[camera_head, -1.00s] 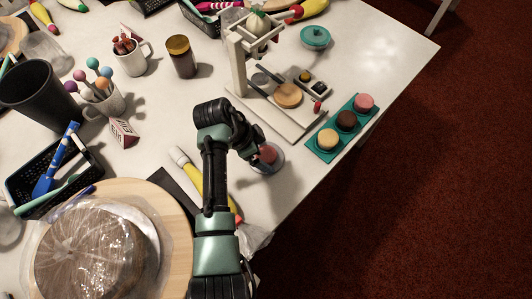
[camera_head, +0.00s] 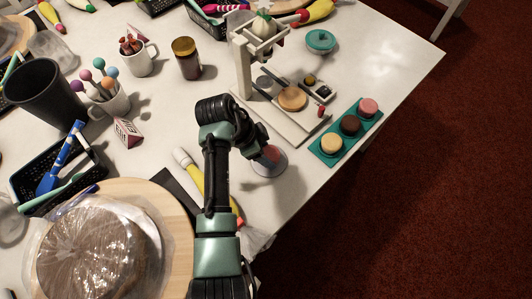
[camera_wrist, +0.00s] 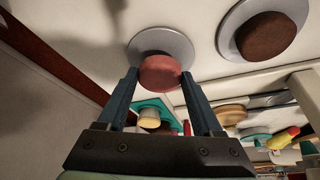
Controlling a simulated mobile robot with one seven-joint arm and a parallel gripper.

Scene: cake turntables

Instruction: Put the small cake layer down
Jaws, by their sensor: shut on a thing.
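My gripper (camera_wrist: 160,76) is shut on a small reddish-pink cake layer (camera_wrist: 161,73), held between its two fingertips in the wrist view. The small cake layer also shows in the head view (camera_head: 271,154), just beyond my wrist. A round grey disc (camera_wrist: 150,42) lies behind the layer in the wrist view, and the layer overlaps its near edge. In the head view the disc (camera_head: 272,172) shows around and below the layer. I cannot tell whether the layer touches the disc.
A brown layer (camera_wrist: 266,36) sits on another grey disc in the wrist view. A teal tray (camera_head: 322,152) holds yellow, brown and pink layers on the right. A pale stand (camera_head: 243,70) rises behind my gripper. A yellow-handled tool (camera_head: 190,167) lies left of my arm.

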